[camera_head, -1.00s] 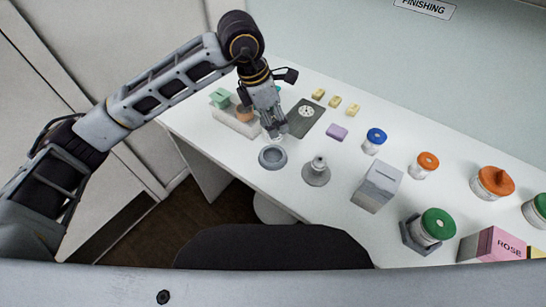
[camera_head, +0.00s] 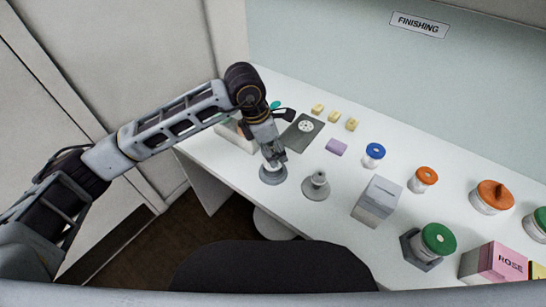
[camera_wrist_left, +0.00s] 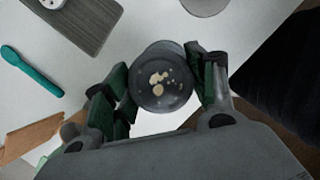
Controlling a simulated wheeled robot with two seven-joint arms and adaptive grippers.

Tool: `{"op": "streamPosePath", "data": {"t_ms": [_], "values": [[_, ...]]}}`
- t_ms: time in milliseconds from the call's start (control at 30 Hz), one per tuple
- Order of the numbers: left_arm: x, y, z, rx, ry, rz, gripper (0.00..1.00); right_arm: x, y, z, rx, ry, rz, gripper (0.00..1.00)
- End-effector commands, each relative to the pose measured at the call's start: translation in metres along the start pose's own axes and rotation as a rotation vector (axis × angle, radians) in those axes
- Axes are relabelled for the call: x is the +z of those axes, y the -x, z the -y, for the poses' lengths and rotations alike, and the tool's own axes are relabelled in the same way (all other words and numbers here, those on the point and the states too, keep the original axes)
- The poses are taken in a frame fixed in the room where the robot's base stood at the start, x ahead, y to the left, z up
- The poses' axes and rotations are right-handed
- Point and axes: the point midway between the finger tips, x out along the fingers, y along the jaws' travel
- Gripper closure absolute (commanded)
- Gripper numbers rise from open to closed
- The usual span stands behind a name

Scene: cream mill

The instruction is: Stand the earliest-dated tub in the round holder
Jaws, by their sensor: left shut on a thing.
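My left gripper (camera_head: 274,157) points down over the round grey holder (camera_head: 272,178) near the table's front edge. It is shut on a small round tub (camera_wrist_left: 162,78). In the left wrist view the tub sits between the two fingers, greyish and see-through, with cream-coloured specks inside. In the head view only a pale bit of it shows below the fingers, directly above or in the holder. I cannot tell whether it touches the holder's floor. No date on it can be read. My right gripper is not in view.
Jars with blue (camera_head: 374,151), orange (camera_head: 425,176) and green (camera_head: 438,239) lids stand further right. A dark board (camera_head: 300,135) lies behind. A teal spoon (camera_wrist_left: 32,72) lies beside it.

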Motion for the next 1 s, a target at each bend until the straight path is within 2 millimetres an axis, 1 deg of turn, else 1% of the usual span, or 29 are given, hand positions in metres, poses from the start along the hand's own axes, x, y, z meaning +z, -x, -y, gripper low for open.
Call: {"op": "streamPosePath", "data": {"t_ms": [100, 467, 567, 800, 1000], "values": [[-0.001, -0.005, 0.000, 0.001, 0.000, 0.002, 0.70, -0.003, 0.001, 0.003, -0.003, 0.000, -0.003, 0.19], [-0.002, -0.007, 0.000, 0.001, 0.000, 0.001, 0.70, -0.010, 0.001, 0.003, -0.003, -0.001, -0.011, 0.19], [-0.004, -0.013, 0.000, -0.001, 0.000, 0.000, 0.70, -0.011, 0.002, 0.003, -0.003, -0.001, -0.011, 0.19], [-0.010, -0.036, 0.000, -0.001, 0.001, 0.000, 0.70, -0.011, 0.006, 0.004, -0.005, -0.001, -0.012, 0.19], [-0.011, -0.042, -0.001, 0.002, -0.001, 0.002, 0.70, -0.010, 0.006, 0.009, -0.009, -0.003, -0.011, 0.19]]}}
